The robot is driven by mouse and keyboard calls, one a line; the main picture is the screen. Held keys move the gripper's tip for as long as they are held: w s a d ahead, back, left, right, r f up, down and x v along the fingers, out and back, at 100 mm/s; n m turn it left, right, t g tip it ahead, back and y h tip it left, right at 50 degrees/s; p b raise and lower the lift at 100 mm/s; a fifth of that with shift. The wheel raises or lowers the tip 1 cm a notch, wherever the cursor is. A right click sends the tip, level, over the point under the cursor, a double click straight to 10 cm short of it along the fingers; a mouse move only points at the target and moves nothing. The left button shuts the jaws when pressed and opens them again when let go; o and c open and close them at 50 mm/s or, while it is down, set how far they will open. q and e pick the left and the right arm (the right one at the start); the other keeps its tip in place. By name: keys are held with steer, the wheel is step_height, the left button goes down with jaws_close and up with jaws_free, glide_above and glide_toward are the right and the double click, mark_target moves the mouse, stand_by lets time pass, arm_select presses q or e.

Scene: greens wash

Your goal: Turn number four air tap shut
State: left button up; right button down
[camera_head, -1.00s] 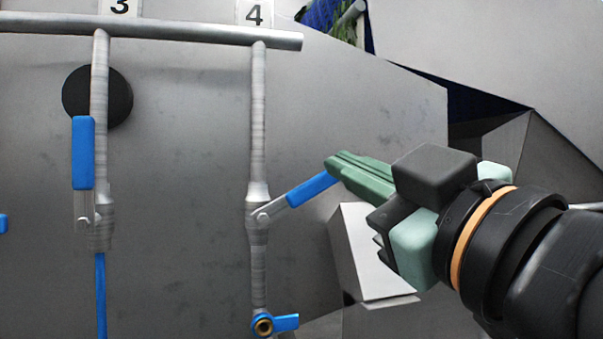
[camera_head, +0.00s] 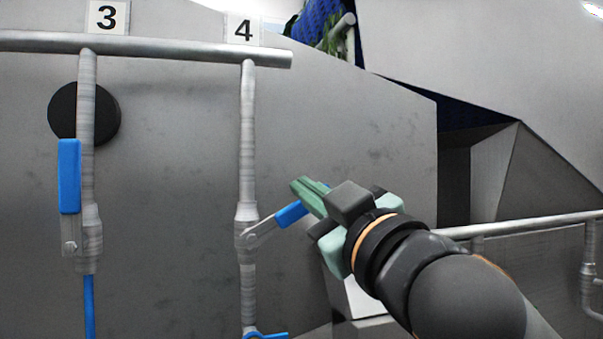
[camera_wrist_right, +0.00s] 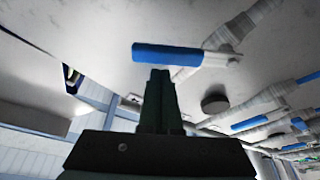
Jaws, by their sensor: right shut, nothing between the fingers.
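The number four tap is on the pipe under the "4" label (camera_head: 244,31). Its blue lever handle (camera_head: 291,214) slants up and to the right from the valve body (camera_head: 246,232), at an angle to the upright pipe. My right gripper (camera_head: 300,187) is shut and empty. Its green fingers are at the upper side of the handle's outer part and hide its end. In the right wrist view the blue handle (camera_wrist_right: 167,54) lies across just beyond the fingertips (camera_wrist_right: 160,74). I cannot tell whether they touch. My left gripper is not in view.
Tap three's blue handle (camera_head: 69,177) stands upright along its pipe at left. A horizontal pipe (camera_head: 150,47) runs above both taps. A small lower blue tap (camera_head: 266,335) shows at the bottom edge. A black round disc (camera_head: 84,113) is behind pipe three. A rail (camera_head: 530,223) is at right.

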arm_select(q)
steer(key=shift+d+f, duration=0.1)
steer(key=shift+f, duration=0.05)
arm_select(e)
steer(key=shift+f, duration=0.2)
arm_select(q)
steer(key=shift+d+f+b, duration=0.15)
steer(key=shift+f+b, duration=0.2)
steer(key=shift+b, duration=0.15)
arm_select(e)
steer(key=shift+d+f+m, duration=0.15)
steer(key=shift+m, duration=0.35)
